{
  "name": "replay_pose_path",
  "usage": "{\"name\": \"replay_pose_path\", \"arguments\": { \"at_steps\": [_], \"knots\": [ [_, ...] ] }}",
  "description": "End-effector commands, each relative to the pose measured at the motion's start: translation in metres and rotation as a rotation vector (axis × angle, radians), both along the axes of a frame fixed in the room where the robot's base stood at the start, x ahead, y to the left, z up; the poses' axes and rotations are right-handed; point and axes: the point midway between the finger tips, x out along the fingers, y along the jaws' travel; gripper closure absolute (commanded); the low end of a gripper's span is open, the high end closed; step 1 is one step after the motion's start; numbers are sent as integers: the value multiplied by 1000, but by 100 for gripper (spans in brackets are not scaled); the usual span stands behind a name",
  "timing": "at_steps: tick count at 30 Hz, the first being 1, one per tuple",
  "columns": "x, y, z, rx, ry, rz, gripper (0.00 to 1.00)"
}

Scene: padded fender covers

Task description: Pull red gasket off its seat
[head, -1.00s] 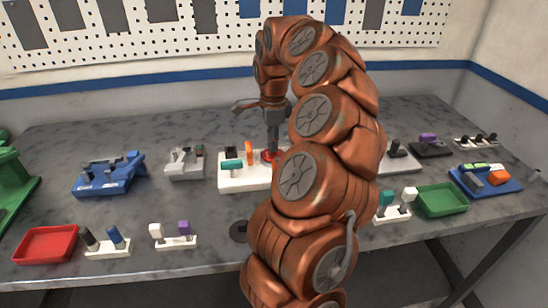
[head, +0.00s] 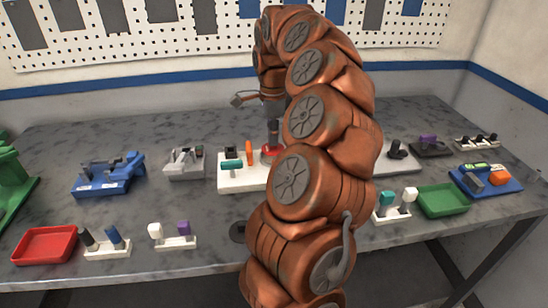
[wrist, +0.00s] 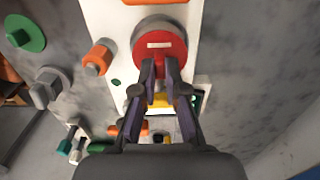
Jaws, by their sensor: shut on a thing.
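The red gasket (wrist: 160,48) is a round red piece with a pale bar on its face, at the upper middle of the wrist view. A grey rim, its seat (wrist: 152,22), shows behind its upper edge on the white board (wrist: 108,18). My gripper (wrist: 160,68) is shut on the lower part of the gasket. In the head view the red gasket (head: 269,150) shows under my gripper, partly behind my arm. I cannot tell whether the gasket is clear of its seat.
On the white board stand an orange peg (head: 249,153) and a teal block (head: 231,164). A blue fixture (head: 108,176) and a grey fixture (head: 184,163) are to the left. A red tray (head: 45,244) and a green tray (head: 443,200) lie nearer the front.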

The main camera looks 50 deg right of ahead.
Motion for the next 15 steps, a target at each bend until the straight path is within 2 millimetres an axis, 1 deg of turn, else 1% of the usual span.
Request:
{"name": "replay_pose_path", "arguments": {
  "at_steps": [5, 15],
  "knots": [
    [0, 0, 4, -1, -1, -1, 100],
    [0, 0, 26, -2, 1, 0, 100]
  ]
}}
